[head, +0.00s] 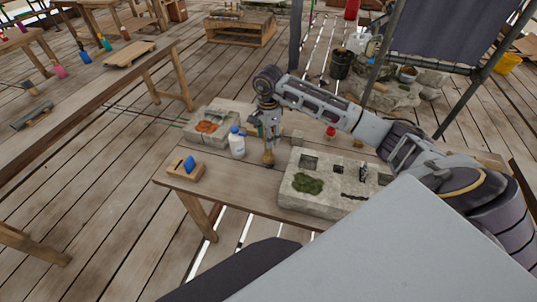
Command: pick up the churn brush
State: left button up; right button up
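My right arm reaches in from the right over the work table (235,188). Its gripper (267,138) points down near the table's middle. A small tan, rounded object (268,158), perhaps the churn brush, stands upright directly below the fingers. Its upper part is hidden by the gripper, and I cannot tell whether the fingers are around it or just above it. The fingers are too small and dark to show if they are open or shut. My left gripper is not in view.
A white bottle with a blue cap (237,147) stands close left of the gripper. A mossy stone block (315,203) lies to the right, a stone tray with orange matter (194,129) behind left. A wooden holder (185,175) with a blue item sits at the left corner.

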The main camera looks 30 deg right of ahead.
aim_at(269, 151)
jog(key=shift+f, duration=0.45)
jog(key=shift+f+p, duration=0.55)
jog(key=shift+f, duration=0.65)
jog(key=shift+d+f+p, duration=0.1)
jog(key=shift+f+p, duration=0.2)
jog(key=shift+f, duration=1.1)
jog(key=shift+c, duration=0.4)
jog(key=shift+w, duration=0.1)
grip_shut()
